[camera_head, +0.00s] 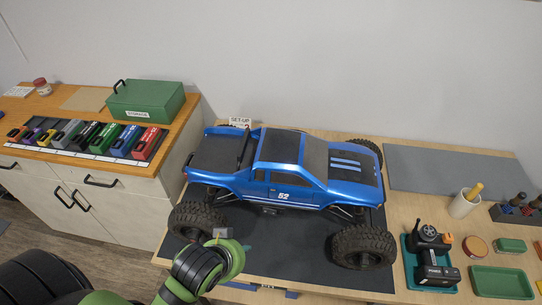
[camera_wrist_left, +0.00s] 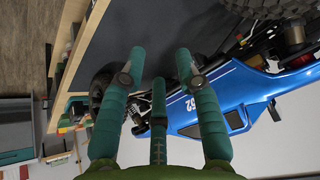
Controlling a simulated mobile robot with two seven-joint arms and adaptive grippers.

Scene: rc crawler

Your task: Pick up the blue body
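The blue body (camera_head: 285,180) is a pickup-style shell with a dark roof, dark bed, white stripes and the number 52. It sits on the crawler chassis with large black tyres (camera_head: 363,247), on a dark mat (camera_head: 285,250) on the table. My left gripper (camera_head: 222,236) is at the near side of the truck, by the near left tyre, mostly hidden behind its own wrist. In the left wrist view its green fingers (camera_wrist_left: 160,62) are spread, with nothing between them. The blue body (camera_wrist_left: 235,95) shows there beyond and right of the fingers. My right gripper is in neither view.
A transmitter (camera_head: 435,262) in a green tray, a cup (camera_head: 464,205) and small green trays stand at the right. A grey mat (camera_head: 445,170) lies clear at the back right. A cabinet with a green box (camera_head: 146,101) and coloured bins stands at the left.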

